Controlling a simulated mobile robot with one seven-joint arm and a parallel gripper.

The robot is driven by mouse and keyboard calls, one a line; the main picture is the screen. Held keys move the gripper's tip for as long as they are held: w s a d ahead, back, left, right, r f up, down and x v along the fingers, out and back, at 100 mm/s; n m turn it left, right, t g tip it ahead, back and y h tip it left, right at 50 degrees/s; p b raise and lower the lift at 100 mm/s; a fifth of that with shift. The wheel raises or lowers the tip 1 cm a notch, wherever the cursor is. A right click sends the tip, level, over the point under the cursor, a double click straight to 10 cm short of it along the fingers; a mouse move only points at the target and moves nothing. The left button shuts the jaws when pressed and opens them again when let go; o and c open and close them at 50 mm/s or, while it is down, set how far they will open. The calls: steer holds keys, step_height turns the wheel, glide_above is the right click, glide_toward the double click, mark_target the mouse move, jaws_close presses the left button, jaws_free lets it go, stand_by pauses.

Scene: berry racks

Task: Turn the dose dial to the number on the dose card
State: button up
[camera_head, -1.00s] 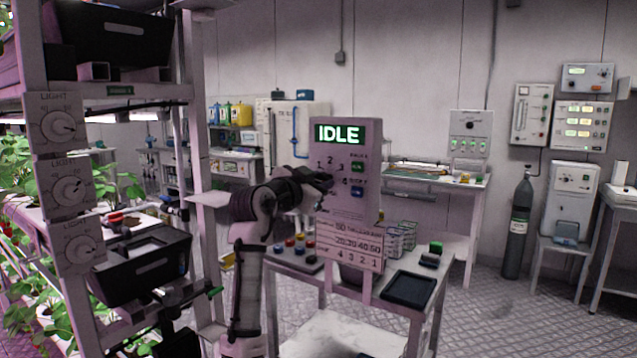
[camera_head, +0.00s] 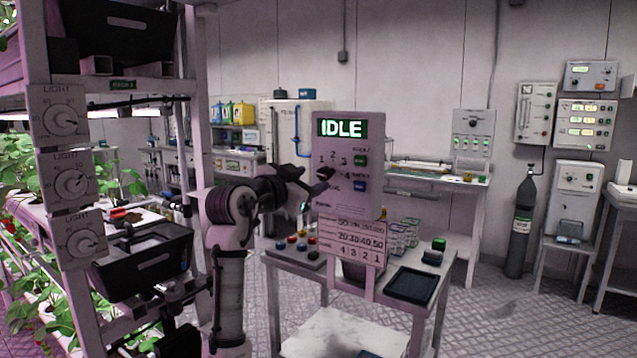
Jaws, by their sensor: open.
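The control panel (camera_head: 348,205) stands upright on the cart, its green display (camera_head: 341,128) reading IDLE. Numbers 1 to 4 are printed in an arc on its left half; the dial among them is hidden or too dark to make out. A printed card (camera_head: 352,242) hangs below the panel, with rows that seem to read 20, 30, 40, 50 and 4, 3, 2, 1; its top line is too small to read. My gripper (camera_head: 315,188) is open at the panel's left edge, close to the numbers. I cannot tell whether it touches anything.
The panel has a green button (camera_head: 360,160) and a blue button (camera_head: 360,186) right of the numbers. Colored knobs sit left on the cart, and a black tray (camera_head: 411,285) lies right. A plant rack with light dials (camera_head: 66,122) stands at left.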

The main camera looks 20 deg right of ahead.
steer(key=b+v, duration=0.1)
steer(key=v, duration=0.7)
steer(key=shift+s+a, duration=0.2)
steer(key=shift+a, duration=0.05)
